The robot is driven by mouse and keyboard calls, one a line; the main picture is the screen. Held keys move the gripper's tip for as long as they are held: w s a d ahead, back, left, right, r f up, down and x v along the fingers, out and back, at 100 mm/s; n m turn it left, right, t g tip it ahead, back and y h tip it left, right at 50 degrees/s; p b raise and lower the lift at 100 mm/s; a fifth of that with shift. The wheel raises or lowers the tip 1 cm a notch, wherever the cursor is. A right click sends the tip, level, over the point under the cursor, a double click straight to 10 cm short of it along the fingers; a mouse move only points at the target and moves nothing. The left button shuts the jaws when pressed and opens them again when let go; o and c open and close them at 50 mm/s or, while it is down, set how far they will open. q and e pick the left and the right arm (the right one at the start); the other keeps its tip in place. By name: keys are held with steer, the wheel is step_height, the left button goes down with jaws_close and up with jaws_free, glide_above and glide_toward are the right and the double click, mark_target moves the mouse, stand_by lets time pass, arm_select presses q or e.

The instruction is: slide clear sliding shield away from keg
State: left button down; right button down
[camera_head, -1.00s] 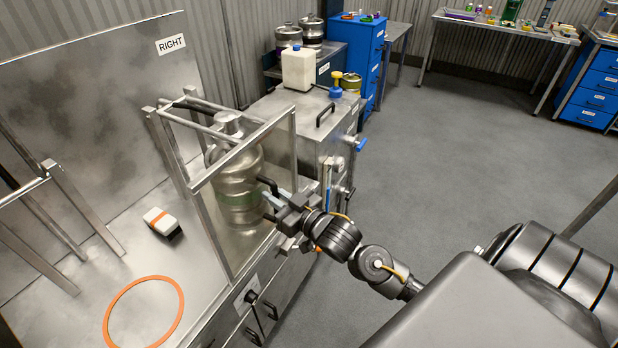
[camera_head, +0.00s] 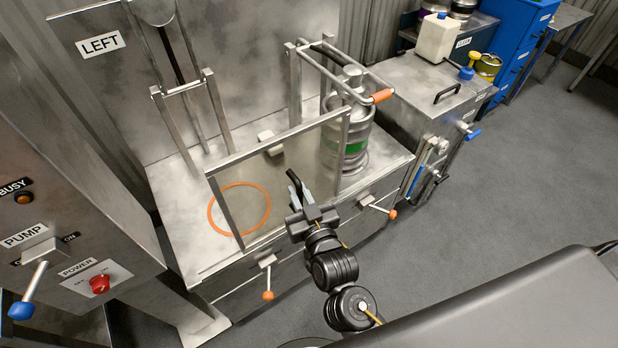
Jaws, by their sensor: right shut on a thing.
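The clear sliding shield (camera_head: 285,165) is a transparent panel in a metal frame at the front of the steel bench. It stands upright, mostly in front of the orange ring, and its right edge overlaps the keg's left side in view. The keg (camera_head: 354,150), silver with a green band, stands at the bench's right end under a metal frame. The fingers partly hide the handle. My left gripper is not in view.
An orange ring (camera_head: 214,222) lies on the bench behind the panel, with a small white block (camera_head: 267,138) farther back. Orange-tipped levers (camera_head: 267,281) stick out at the bench front. A pump panel (camera_head: 60,245) stands at left. Open floor (camera_head: 530,180) lies to the right.

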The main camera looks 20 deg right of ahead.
steer(key=shift+s+a, duration=0.2)
steer(key=shift+a, duration=0.35)
steer(key=shift+s+a, duration=0.15)
steer(key=shift+a, duration=0.35)
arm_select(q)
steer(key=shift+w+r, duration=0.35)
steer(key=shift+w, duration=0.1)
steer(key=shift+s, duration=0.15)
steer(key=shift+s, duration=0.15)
arm_select(e)
steer(key=c, duration=1.5)
jaws_free()
steer(key=shift+s, duration=0.1)
